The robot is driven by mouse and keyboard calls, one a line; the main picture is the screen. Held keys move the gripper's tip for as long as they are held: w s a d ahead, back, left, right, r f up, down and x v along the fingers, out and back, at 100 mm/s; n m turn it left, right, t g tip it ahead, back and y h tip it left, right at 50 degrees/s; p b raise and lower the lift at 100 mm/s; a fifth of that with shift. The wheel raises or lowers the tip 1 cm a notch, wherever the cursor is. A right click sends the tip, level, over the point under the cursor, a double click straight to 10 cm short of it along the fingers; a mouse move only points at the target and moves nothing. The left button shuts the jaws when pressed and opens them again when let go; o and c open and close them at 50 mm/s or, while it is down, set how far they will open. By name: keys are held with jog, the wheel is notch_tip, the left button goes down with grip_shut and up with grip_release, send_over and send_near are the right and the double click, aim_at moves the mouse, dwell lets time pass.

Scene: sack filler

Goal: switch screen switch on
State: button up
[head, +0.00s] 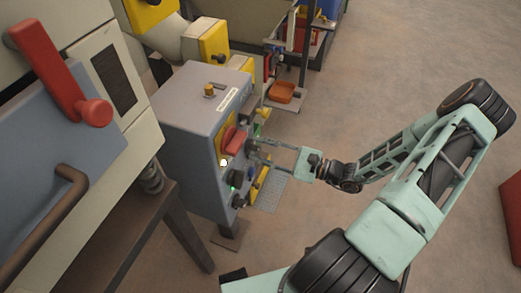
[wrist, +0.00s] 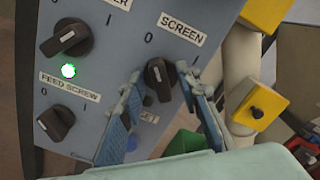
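The screen switch (wrist: 158,76) is a black rotary knob under the white SCREEN label (wrist: 181,29) on the grey panel, with a 0 at its upper left and a 1 at its upper right. Its grip looks nearly upright, tipped a little toward the 0. My gripper (wrist: 159,71) is open, with one blue-padded finger on each side of the knob. Narrow gaps seem to remain, though contact is hard to tell. In the head view my gripper (head: 254,150) reaches the cabinet front from the right. The knob is hard to make out there.
The grey control cabinet (head: 190,111) carries a red part (head: 234,140) on its front. Beside the screen switch are an upper-left knob (wrist: 66,38), a lit green lamp (wrist: 69,71) and the FEED SCREW knob (wrist: 56,123). A yellow box (wrist: 262,103) and pale pipe stand close right.

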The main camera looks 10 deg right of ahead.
jog(key=shift+w+a, duration=0.1)
jog(key=shift+c, duration=0.5)
grip_shut()
jog(key=shift+m, duration=0.3)
jog(key=m+p, duration=0.2)
jog(key=shift+r+m, duration=0.15)
jog(key=shift+m, duration=0.15)
jog(key=m+p, duration=0.2)
jog(key=m, duration=0.2)
jog(key=shift+w+m, duration=0.1)
jog(key=shift+m, duration=0.2)
jog(key=m+p, duration=0.1)
jog(key=m, duration=0.3)
jog(key=shift+w+m+p, duration=0.1)
jog(key=shift+m+p, duration=0.35)
jog(key=shift+m, duration=1.55)
jog(key=shift+f, duration=0.2)
